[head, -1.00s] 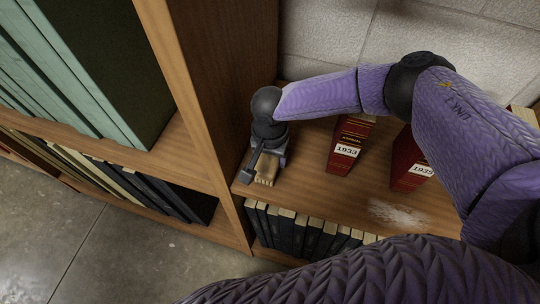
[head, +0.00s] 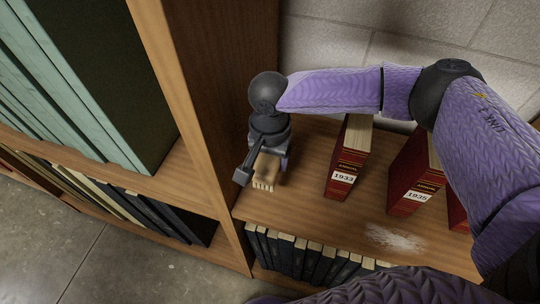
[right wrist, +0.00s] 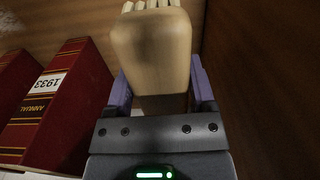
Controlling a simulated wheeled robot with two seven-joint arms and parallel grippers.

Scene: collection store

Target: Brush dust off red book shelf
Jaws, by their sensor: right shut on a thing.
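My right gripper (head: 262,168) is shut on a wooden brush (head: 267,169) with pale bristles, at the left end of the shelf (head: 315,212), near the upright panel. In the right wrist view the brush (right wrist: 152,55) sits between the fingers (right wrist: 160,90), bristles at the far end. Red books labelled 1933 (head: 346,163) and 1935 (head: 412,178) stand on the shelf to the right of the brush, with a gap between them. A patch of pale dust (head: 394,239) lies near the shelf's front edge, below the 1935 book. My left gripper is not in view.
A wooden upright (head: 185,110) closes the shelf on the left. A third red book (head: 457,213) is partly hidden by my right arm. Dark books (head: 310,259) fill the shelf below. Green volumes (head: 50,80) stand in the left bay. The board between brush and dust is clear.

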